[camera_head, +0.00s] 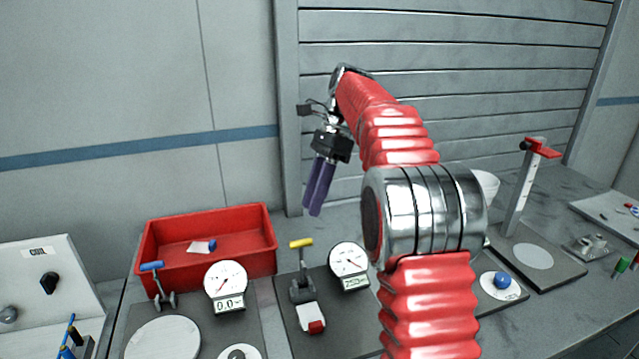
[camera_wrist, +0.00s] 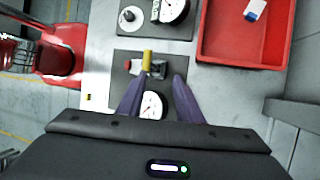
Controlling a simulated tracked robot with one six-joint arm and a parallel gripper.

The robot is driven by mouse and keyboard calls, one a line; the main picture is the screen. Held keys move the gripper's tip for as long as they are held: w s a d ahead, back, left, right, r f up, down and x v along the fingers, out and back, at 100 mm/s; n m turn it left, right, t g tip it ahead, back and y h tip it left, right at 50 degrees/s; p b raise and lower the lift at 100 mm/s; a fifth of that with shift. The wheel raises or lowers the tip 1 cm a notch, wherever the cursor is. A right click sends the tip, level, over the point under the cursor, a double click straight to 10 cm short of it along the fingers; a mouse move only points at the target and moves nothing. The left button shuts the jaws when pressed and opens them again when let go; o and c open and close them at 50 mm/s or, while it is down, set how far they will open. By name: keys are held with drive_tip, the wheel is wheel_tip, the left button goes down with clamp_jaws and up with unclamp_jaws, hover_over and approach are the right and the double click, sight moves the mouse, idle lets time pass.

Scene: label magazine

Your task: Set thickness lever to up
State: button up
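A lever with a yellow handle (camera_head: 301,243) stands on a dark base next to a round dial gauge (camera_head: 348,259) with a small digital readout. Its handle looks raised above the base. I cannot read a label saying which lever is the thickness lever. My gripper (camera_head: 314,211), with purple fingers, hangs above the bench behind the yellow lever, empty. In the wrist view my gripper (camera_wrist: 160,77) has its fingertips apart, pointing toward the yellow handle (camera_wrist: 147,60), which shows just beyond and between them. The fingers partly frame the gauge (camera_wrist: 153,105).
A second lever with a blue handle (camera_head: 151,266) stands by another gauge (camera_head: 225,280) at left. A red tray (camera_head: 207,262) sits behind it. A red and white piece (camera_head: 311,318) lies before the yellow lever. A tall stand with a red top (camera_head: 540,148) rises at right.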

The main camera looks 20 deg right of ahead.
drive_tip(key=shift+v, duration=1.75)
drive_tip(key=shift+s+r, duration=0.15)
drive_tip(key=s+a+n+t+h, duration=0.2)
drive_tip(key=s+a+n, duration=0.1)
drive_tip(key=s+n, duration=0.3)
drive_tip(key=s+a+n+t+h, duration=0.1)
drive_tip(key=s+a+n+t, duration=0.15)
drive_tip(key=s, duration=0.55)
drive_tip(key=s+a+f+n+t+h, duration=0.1)
drive_tip(key=s+a+f+n+t, duration=0.1)
drive_tip(key=s+f+n, duration=0.8)
drive_tip(key=s+f+t, duration=0.1)
drive_tip(key=s+f, duration=0.1)
drive_tip(key=s, duration=0.2)
drive_tip(key=shift+s+h, duration=0.35)
drive_tip(key=shift+h, duration=0.05)
drive_tip(key=shift+f+n, duration=0.1)
drive_tip(key=shift+n, duration=0.15)
